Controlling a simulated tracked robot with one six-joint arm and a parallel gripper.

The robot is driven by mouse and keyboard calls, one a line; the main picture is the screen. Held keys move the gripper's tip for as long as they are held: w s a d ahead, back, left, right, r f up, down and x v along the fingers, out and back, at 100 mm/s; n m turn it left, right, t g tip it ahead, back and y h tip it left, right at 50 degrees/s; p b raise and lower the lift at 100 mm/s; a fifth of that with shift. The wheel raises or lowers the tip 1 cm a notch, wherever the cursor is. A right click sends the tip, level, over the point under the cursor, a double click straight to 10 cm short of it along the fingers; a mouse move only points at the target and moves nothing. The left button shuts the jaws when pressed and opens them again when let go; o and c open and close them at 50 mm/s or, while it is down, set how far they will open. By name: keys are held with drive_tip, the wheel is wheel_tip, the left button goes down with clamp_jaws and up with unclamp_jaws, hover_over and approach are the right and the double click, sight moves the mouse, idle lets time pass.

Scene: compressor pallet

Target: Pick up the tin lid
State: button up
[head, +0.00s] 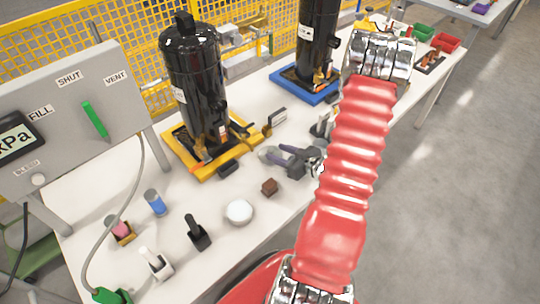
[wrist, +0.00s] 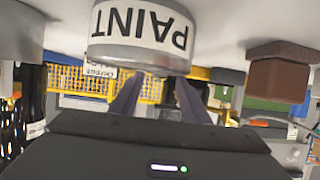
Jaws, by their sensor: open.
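A round white tin (head: 239,213) stands on the white table in the head view, its pale flat lid (head: 239,208) facing up. In the wrist view the tin (wrist: 140,32) appears upside down with a label reading PAINT, and its grey lid rim (wrist: 135,60) shows edge-on. My gripper (head: 275,157) is open and empty, above and to the upper right of the tin in the head view. Its two dark fingers (wrist: 157,97) point towards the tin in the wrist view, apart from each other. I cannot tell the exact gap between fingers and lid.
A black stamp-like object (head: 197,233), a white one (head: 156,264) and a blue cylinder (head: 155,202) stand to the left. A black compressor (head: 196,90) on a yellow base (head: 205,171) rises behind.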

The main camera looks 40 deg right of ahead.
drive_tip(key=shift+x, duration=1.45)
drive_tip(key=shift+c, duration=0.3)
clamp_jaws()
